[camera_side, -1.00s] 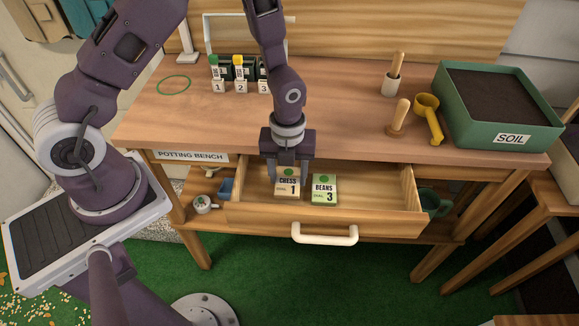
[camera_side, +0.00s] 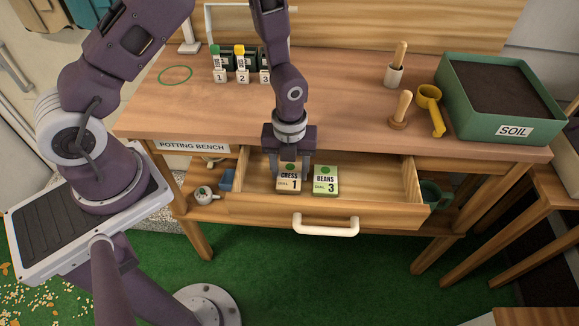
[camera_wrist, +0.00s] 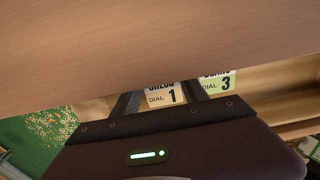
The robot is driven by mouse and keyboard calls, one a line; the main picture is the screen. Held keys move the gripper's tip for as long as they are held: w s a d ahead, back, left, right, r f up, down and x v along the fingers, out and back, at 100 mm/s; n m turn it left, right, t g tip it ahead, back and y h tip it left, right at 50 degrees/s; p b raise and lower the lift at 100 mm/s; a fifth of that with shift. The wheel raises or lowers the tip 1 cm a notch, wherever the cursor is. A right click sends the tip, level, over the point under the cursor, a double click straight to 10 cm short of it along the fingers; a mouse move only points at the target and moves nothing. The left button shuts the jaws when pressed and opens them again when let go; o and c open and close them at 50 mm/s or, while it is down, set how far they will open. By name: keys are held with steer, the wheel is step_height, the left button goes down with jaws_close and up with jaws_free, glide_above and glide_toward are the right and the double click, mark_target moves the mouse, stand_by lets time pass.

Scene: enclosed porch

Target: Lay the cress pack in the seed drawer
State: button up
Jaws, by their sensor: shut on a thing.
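The cress pack (camera_side: 289,184), a small cream packet with a green dot and "DIAL 1", is inside the open seed drawer (camera_side: 372,215), left of the middle. My gripper (camera_side: 290,170) reaches down into the drawer and is shut on the cress pack, one finger on each side. In the wrist view the cress pack (camera_wrist: 163,97) shows between the dark fingers, its top cut off by the bench edge. I cannot tell whether its underside touches the drawer floor.
The bench top (camera_side: 335,110) overhangs the drawer's back. The drawer's right side is free. A soil tray (camera_side: 500,105), yellow scoop (camera_side: 431,108) and numbered vials (camera_side: 241,65) stand on the bench.

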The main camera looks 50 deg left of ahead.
steer(key=shift+f, duration=0.25)
steer(key=o, duration=2)
steer(key=shift+r, duration=0.1)
steer(key=shift+r, duration=3.45)
steer(key=shift+r, duration=0.1)
